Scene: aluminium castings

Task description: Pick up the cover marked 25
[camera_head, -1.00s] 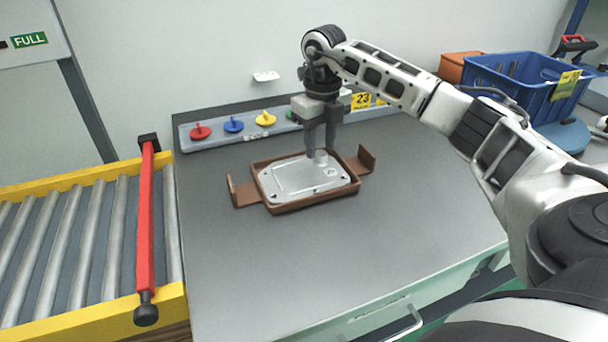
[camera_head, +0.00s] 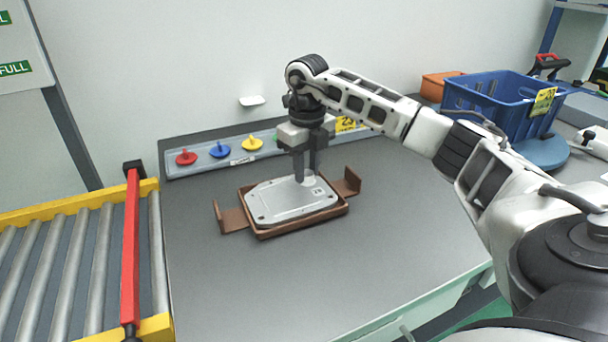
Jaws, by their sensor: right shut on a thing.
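The cover marked 25 (camera_head: 285,203) is a flat silver-grey aluminium plate with a small number near its right end. It is at the brown tray (camera_head: 262,235), which has upright end tabs at left and right. The cover hides most of the tray's back rim and looks slightly raised above it. My right gripper (camera_head: 306,178) points down at the cover's back right part and is shut on its raised boss, which the fingers partly hide. My left gripper is not in view.
A grey rail with red (camera_head: 186,158), blue (camera_head: 220,150) and yellow (camera_head: 252,143) knobbed discs runs along the table's back. A roller conveyor (camera_head: 70,260) with a red bar (camera_head: 131,250) stands left. A blue crate (camera_head: 500,105) stands back right. The table front is clear.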

